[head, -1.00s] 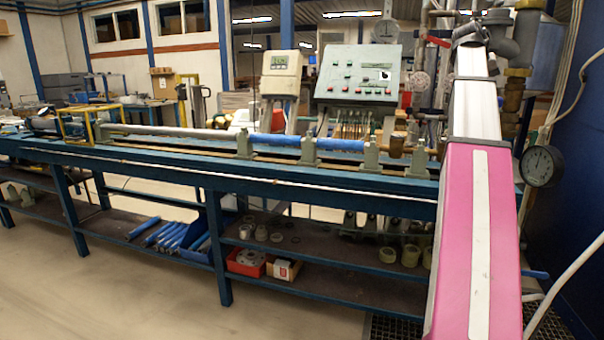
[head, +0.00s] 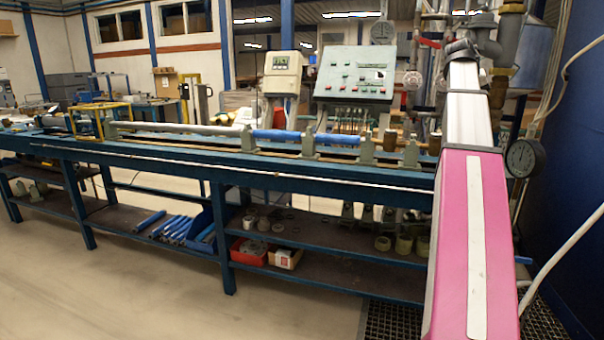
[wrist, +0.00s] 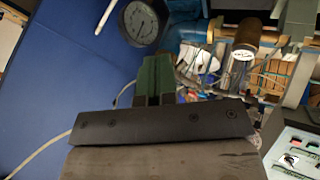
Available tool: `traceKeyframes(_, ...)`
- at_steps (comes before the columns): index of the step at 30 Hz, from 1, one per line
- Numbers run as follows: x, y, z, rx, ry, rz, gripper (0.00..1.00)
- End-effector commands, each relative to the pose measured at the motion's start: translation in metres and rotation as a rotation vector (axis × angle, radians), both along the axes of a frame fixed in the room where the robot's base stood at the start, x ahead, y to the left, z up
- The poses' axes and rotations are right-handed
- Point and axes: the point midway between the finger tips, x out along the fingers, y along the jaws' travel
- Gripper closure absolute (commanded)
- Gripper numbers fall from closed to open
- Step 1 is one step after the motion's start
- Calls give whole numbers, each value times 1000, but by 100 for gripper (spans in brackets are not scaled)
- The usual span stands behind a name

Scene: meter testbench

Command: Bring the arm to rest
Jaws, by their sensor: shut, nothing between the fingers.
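My arm, pink and silver, rises along the right side of the head view in front of the bench. My gripper shows in the wrist view, where its two green fingers (wrist: 154,76) are together beyond a dark plate, with nothing held between them. The gripper cannot be made out clearly in the head view. In the wrist view the fingers point toward a round dial gauge (wrist: 146,20), a blue wall panel and pipework, and I see no contact with them.
The blue test bench (head: 330,172) crosses the head view, with a blue pipe (head: 290,136) clamped on it. A control panel (head: 353,75) and a meter box (head: 282,75) stand behind. A pressure gauge (head: 524,158) and pipes are close to my arm. The floor at front left is clear.

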Motion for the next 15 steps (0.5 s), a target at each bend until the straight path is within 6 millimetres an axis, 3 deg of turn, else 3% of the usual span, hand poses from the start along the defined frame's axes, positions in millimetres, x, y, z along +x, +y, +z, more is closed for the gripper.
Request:
traceKeyframes(8, 16, 26, -65, 38, 25, 57, 100)
traceKeyframes(11, 23, 40, -100, 61, 38, 87, 100)
traceKeyframes(15, 32, 69, -161, 99, 61, 139, 100)
